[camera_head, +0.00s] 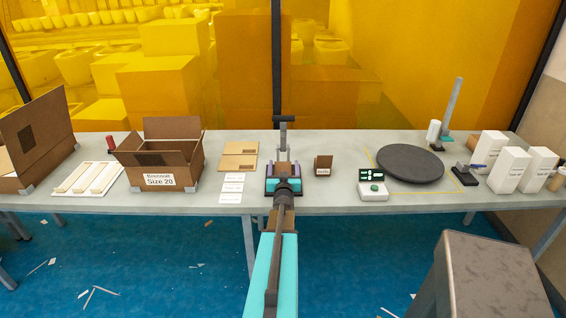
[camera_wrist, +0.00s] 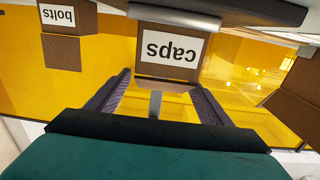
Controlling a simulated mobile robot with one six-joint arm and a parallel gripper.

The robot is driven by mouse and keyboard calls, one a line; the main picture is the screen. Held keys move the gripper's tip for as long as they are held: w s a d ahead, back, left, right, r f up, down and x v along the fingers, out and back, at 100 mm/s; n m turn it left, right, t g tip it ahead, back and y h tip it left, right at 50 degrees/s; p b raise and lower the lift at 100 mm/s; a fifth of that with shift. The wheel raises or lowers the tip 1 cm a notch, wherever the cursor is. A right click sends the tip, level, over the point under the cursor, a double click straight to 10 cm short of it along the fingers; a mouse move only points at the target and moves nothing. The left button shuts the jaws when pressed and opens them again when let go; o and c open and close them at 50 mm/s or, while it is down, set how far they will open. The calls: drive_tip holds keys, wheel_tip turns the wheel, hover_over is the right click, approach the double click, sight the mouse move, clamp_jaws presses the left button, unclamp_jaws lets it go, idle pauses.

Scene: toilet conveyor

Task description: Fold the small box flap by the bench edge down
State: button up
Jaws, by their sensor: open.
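Two open cartons stand on the bench at the left in the head view. The one labelled Size 20 (camera_head: 158,181) has its brown back flap (camera_head: 172,128) upright and side flaps spread out. The larger carton (camera_head: 32,132) at the far left has a tall raised panel and is cut by the picture edge. A very small brown box (camera_head: 323,164) stands right of my gripper. My gripper (camera_head: 283,170) is over the bench middle, well right of the Size 20 carton. In the wrist view its two fingers (camera_wrist: 160,100) are apart with nothing held between them.
The wrist view shows boxes labelled caps (camera_wrist: 168,47) and bolts (camera_wrist: 66,22), upside down. White rails (camera_head: 90,178), flat brown pieces (camera_head: 238,156) and white cards (camera_head: 231,188) lie on the bench (camera_head: 345,203). A dark round disc (camera_head: 410,163) and white cartons are at the right.

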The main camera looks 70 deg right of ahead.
drive_tip(key=shift+p+x, duration=0.55)
drive_tip(key=shift+x, duration=1.25)
drive_tip(key=c, duration=1)
